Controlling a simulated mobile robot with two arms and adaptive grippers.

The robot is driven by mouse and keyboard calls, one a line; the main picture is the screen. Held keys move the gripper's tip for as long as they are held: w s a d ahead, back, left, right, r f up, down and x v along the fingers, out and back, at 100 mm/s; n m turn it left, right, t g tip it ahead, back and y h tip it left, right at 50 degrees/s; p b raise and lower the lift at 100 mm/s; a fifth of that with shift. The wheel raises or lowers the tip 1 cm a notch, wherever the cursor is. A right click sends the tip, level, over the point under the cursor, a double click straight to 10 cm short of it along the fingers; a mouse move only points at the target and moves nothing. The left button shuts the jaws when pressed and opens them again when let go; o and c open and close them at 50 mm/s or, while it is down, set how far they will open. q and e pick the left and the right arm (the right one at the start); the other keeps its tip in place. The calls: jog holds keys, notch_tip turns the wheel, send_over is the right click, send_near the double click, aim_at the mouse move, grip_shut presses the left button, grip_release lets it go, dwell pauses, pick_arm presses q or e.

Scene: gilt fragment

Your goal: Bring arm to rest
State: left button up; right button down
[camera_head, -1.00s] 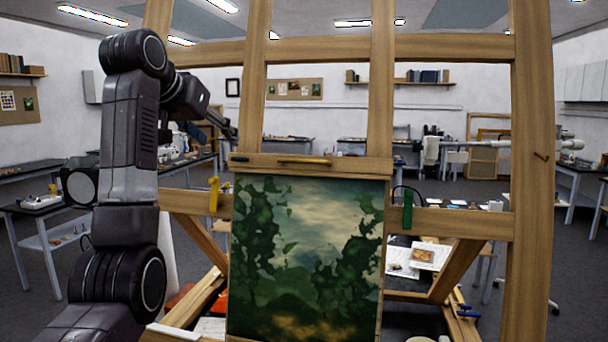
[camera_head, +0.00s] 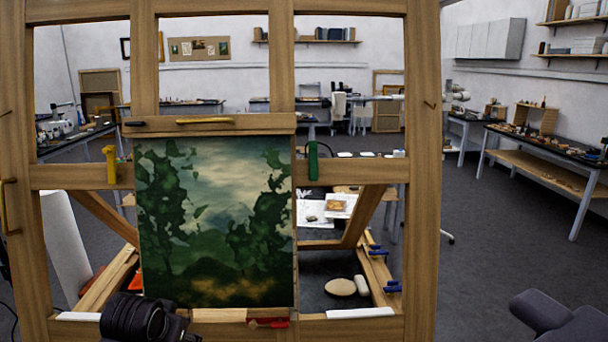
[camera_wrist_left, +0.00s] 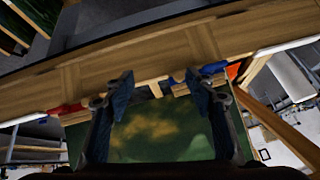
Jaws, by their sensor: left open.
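My left gripper (camera_wrist_left: 158,82) shows in the left wrist view with its two dark fingers apart and nothing between them. Behind the fingers is the green and gold surface of a landscape painting (camera_wrist_left: 160,130); I cannot tell how far away it is. In the head view, a dark joint of my left arm shows at the bottom left, in front of the lower part of the easel, and the left gripper is out of sight. The painting (camera_head: 215,220) stands upright on the wooden easel (camera_head: 420,180). My right gripper is not in view.
A yellow clamp (camera_head: 110,163) and a green clamp (camera_head: 312,160) flank the painting. A red clamp (camera_head: 268,323) sits below it, and blue clamps (camera_head: 385,268) lie to the right. Benches stand behind and at right. Floor right of the easel (camera_head: 480,260) is open.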

pick_arm(q)
jog(key=s+d+f+g, duration=0.1)
jog(key=s+d+f, duration=0.1)
jog(key=s+f, duration=0.55)
jog(key=s+d+f+g, duration=0.1)
jog(key=s+d+f, duration=0.3)
jog(key=s, duration=0.6)
jog(key=s+d+f+g+h, duration=0.1)
jog(key=s, duration=0.7)
jog(key=s+d+f+g, duration=0.1)
jog(key=s+f, duration=0.1)
jog(key=s, duration=0.6)
notch_tip(320, 180, down, 34)
jog(key=s+b, duration=0.1)
jog(key=b, duration=0.7)
jog(key=s+a+f+g+b, duration=0.1)
jog(key=s+f+b, duration=0.2)
jog(key=s+f, duration=0.5)
jog(key=s+a+f+g+b, duration=0.1)
jog(key=s+a+f+b, duration=0.1)
jog(key=s+f, duration=0.7)
notch_tip(320, 180, down, 6)
jog(key=shift+s+a+r+m+b, duration=0.1)
jog(key=shift+s+a+m+b, duration=0.1)
jog(key=shift+m+b, duration=0.4)
